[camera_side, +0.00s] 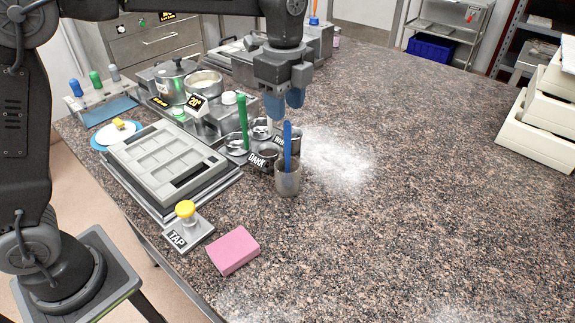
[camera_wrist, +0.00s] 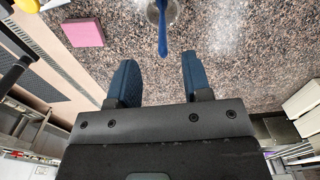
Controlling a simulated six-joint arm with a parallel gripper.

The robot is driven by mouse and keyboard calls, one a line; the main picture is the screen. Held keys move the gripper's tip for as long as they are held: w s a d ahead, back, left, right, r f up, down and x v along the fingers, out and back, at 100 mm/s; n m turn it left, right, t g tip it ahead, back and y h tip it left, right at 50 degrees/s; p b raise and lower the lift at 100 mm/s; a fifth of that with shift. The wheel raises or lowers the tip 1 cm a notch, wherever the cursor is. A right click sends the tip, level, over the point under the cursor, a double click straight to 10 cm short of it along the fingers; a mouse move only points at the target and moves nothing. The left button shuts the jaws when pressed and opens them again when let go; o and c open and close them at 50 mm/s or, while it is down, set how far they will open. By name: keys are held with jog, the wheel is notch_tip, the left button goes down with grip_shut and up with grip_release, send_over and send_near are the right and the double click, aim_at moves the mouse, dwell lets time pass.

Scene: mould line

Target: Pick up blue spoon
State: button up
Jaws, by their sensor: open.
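The blue spoon (camera_side: 287,146) stands nearly upright in a small grey cup (camera_side: 287,180) on the speckled counter. In the wrist view the blue spoon (camera_wrist: 162,28) lies ahead of the space between my fingers, with its cup (camera_wrist: 153,12) at the top edge. My gripper (camera_side: 284,104) is open and empty, with blue fingertips, above and behind the cup in the side view. It also shows open in the wrist view (camera_wrist: 158,82), with the spoon outside its fingers. The spoon's lower end is hidden in the cup.
A green-handled tool (camera_side: 242,122) stands close left of the cup, beside small pots, one labelled DARK (camera_side: 262,160). A grey mould tray (camera_side: 165,160), a yellow-knobbed TAP block (camera_side: 187,225) and a pink sponge (camera_side: 233,250) lie left and front.

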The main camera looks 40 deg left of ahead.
aim_at(287, 120)
jog(key=shift+w+d+f, duration=0.1)
jog(key=shift+f, duration=1.65)
jog(key=shift+w+d+f, duration=0.1)
jog(key=shift+f, duration=1.6)
jog(key=shift+c, duration=0.3)
grip_shut()
